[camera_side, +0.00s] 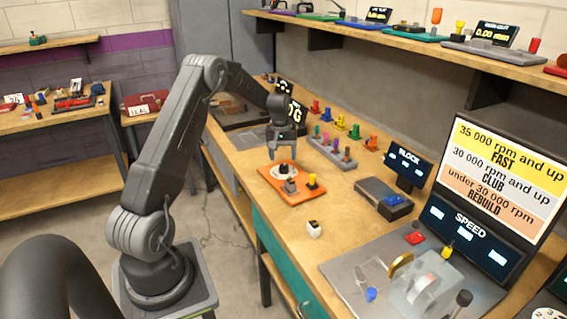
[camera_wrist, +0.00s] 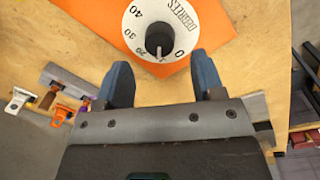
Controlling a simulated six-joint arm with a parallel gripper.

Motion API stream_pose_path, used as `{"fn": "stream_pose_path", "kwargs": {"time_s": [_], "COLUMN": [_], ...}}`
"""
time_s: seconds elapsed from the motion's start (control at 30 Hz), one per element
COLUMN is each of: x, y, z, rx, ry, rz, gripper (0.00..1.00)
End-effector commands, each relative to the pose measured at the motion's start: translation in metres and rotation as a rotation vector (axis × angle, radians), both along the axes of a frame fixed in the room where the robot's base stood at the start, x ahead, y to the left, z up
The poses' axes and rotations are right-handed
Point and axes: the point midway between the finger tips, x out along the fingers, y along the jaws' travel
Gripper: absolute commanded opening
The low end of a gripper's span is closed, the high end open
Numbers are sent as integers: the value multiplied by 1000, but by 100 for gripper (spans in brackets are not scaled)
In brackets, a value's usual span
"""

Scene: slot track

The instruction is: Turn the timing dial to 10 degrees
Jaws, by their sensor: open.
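The timing dial (camera_wrist: 159,39) is a black knob on a white disc (camera_wrist: 141,12) marked 0, 30, 40 and DEGREES, with other marks between, set on an orange plate (camera_wrist: 210,22). In the wrist view the knob's pale line points down toward the low marks between 0 and 30; the exact value is too small to tell. In the side view the orange plate (camera_side: 268,176) lies on the bench with the white disc on it. My gripper (camera_side: 286,150) is above the plate, apart from it. In the wrist view its blue fingers (camera_wrist: 163,82) are open and empty, just short of the knob.
A yellow knob (camera_side: 312,180) and a grey block (camera_side: 290,187) stand on the plate's near side. A rack of coloured pegs (camera_side: 332,153) stands to the right.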

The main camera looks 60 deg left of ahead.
Motion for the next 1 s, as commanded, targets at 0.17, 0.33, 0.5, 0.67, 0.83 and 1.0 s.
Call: {"fn": "stream_pose_path", "kwargs": {"time_s": [0.17, 0.33, 0.5, 0.67, 0.83, 1.0], "x": [-2, -4, -5, -5, -5, -4], "y": [2, 2, 3, 3, 3, -4], "z": [43, 75, 92, 98, 98, 104], "rx": [3, 3, 1, 0, 0, 7], "ry": [-3, -3, 0, 0, 0, -6], "rz": [1, 0, 0, 0, 0, -14], "gripper": [62, 62, 62, 62, 62, 62]}}
